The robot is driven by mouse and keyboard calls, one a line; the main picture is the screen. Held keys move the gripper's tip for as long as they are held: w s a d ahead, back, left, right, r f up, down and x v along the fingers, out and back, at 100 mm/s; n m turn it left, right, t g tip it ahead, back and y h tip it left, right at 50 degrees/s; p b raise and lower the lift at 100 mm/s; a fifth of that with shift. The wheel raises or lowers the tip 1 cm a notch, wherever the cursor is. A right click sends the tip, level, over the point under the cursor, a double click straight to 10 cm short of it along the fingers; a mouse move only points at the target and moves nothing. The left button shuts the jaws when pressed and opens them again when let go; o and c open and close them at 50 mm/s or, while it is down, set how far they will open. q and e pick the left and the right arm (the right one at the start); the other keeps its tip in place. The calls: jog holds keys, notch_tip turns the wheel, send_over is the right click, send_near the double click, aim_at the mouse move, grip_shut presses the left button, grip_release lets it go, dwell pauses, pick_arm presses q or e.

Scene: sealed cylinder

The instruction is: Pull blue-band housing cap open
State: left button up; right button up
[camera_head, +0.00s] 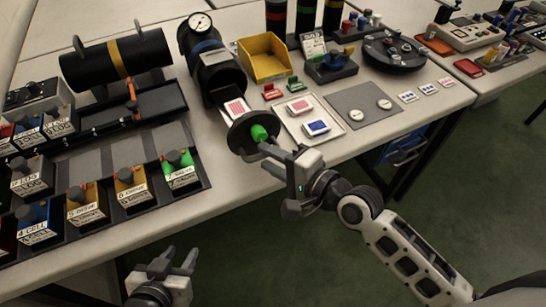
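The blue-band housing (205,48) is a black cylinder lying on the table, with a blue ring and a round gauge on top. Its front end is open. Its cap (240,138), a dark disc with a green knob (259,132), stands out in front of the opening, apart from the housing rim. A card with a red pattern (237,108) shows between housing and cap. My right gripper (265,158) is just beside the green knob, fingers apart; the knob does not appear between them. My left gripper (172,262) is open and empty, low in front of the table.
A yellow-band black cylinder (117,60) lies on a rack at left. Several labelled colored blocks (131,184) stand in trays below it. A yellow bin (263,57), a white tray with cards (307,132) and a grey mat (350,117) are to the right.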

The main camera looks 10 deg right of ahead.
jog(key=b+v, duration=0.1)
jog(key=v, duration=1.5)
jog(key=shift+b, duration=0.35)
notch_tip(320, 180, down, 16)
jog(key=a+n+g+h, duration=0.1)
jog(key=n+h, duration=0.5)
jog(key=n, duration=0.7)
jog(key=shift+a+n+g+h, duration=0.3)
jog(key=shift+a+n+g, duration=0.1)
jog(key=shift+a, duration=0.25)
